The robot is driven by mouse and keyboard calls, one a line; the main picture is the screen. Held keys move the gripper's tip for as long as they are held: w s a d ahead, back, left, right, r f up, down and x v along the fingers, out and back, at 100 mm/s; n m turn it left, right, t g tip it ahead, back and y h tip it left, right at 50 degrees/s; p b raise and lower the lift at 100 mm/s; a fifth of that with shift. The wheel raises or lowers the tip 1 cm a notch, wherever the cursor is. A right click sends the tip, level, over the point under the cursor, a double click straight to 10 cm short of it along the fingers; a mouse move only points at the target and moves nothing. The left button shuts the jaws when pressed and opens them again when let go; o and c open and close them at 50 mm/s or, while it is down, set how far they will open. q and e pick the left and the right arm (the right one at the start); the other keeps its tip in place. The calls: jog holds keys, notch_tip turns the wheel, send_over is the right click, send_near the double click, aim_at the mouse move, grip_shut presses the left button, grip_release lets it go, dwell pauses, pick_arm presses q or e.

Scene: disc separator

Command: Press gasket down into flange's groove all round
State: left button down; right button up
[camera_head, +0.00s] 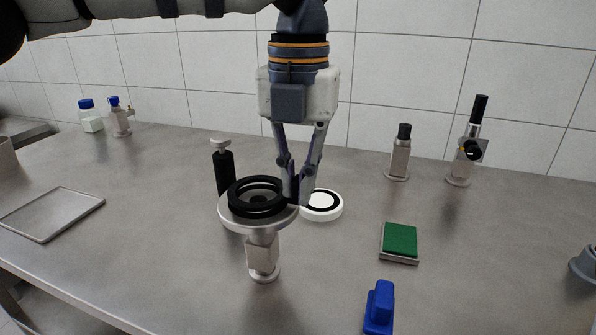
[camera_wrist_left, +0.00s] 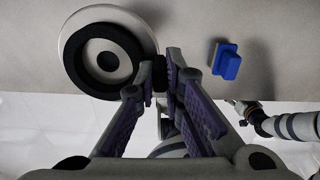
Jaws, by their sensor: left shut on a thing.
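The flange (camera_head: 229,216) is a round metal plate on a short stand, near the middle of the bench. The black gasket (camera_head: 235,199) is a thick ring lying over it. In the left wrist view the gasket (camera_wrist_left: 74,65) surrounds a pale centre with a dark middle. My left gripper (camera_head: 294,201) points down at the gasket's right side. Its fingertips (camera_wrist_left: 160,82) are closed on black material at the ring's edge. How deep the gasket sits in the groove is hidden. My right gripper (camera_wrist_left: 246,110) appears small at the lower right of the wrist view; its jaws are unclear.
A black-handled tool (camera_head: 224,172) stands close behind the flange. A white disc with a black ring (camera_head: 334,212) lies behind the gripper. A green pad (camera_head: 400,239) and a blue block (camera_head: 379,308) lie to the right. A flat tray (camera_head: 50,213) lies far left.

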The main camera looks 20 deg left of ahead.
pick_arm(q)
jog(key=shift+f, duration=0.6)
jog(key=c, duration=1.6)
grip_release()
